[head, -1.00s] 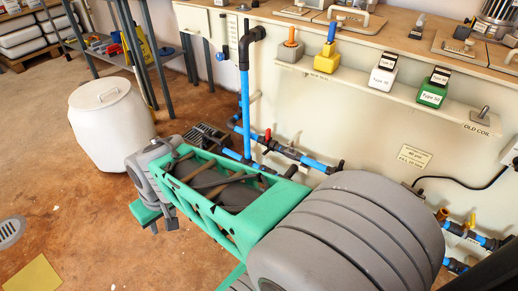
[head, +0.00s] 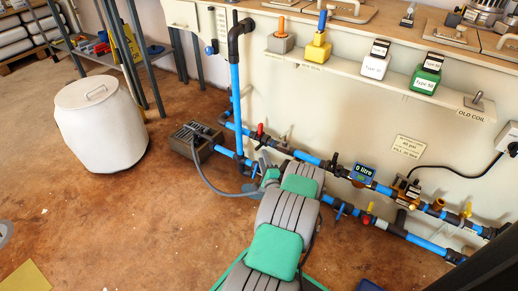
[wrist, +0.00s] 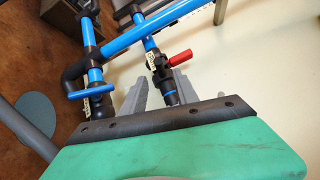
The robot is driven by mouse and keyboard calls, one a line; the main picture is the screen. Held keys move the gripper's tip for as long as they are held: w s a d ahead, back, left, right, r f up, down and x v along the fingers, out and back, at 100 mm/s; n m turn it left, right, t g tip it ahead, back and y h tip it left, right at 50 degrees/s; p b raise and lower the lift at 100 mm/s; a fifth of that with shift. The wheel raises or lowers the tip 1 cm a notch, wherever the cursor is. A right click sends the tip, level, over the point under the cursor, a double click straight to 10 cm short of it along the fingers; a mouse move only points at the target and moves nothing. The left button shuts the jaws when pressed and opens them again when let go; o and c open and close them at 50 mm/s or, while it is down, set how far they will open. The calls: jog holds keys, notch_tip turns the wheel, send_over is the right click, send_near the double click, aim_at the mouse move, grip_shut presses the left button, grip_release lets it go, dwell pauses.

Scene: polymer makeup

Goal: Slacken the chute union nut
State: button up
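My gripper (wrist: 157,84) shows two grey fingers spread apart in the wrist view, with nothing clearly held. A black fitting with a thin blue ring (wrist: 170,97) shows in line between the fingers, below a valve with a red handle (wrist: 180,58). I cannot tell whether the fingers touch it or only overlap it in the picture. No part is marked clearly enough to name as the chute union nut. In the head view my gripper (head: 268,176) is small and partly hidden behind my arm, close to the blue pipework along the wall.
A valve with a blue handle (wrist: 90,92) sits on the neighbouring pipe. A blue display reading 0 litre (head: 363,173) is on the wall pipe. A grey drain box (head: 196,138), with a hose, stands left of my gripper.

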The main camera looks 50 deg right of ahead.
aim_at(259, 146)
jog(key=b+x, duration=0.2)
jog(key=x, duration=0.4)
jog(key=shift+w+a+f, duration=0.1)
jog(key=shift+w, duration=0.1)
jog(key=shift+w+d, duration=0.35)
jog(key=shift+w, duration=0.1)
jog(key=shift+c, duration=0.6)
grip_shut()
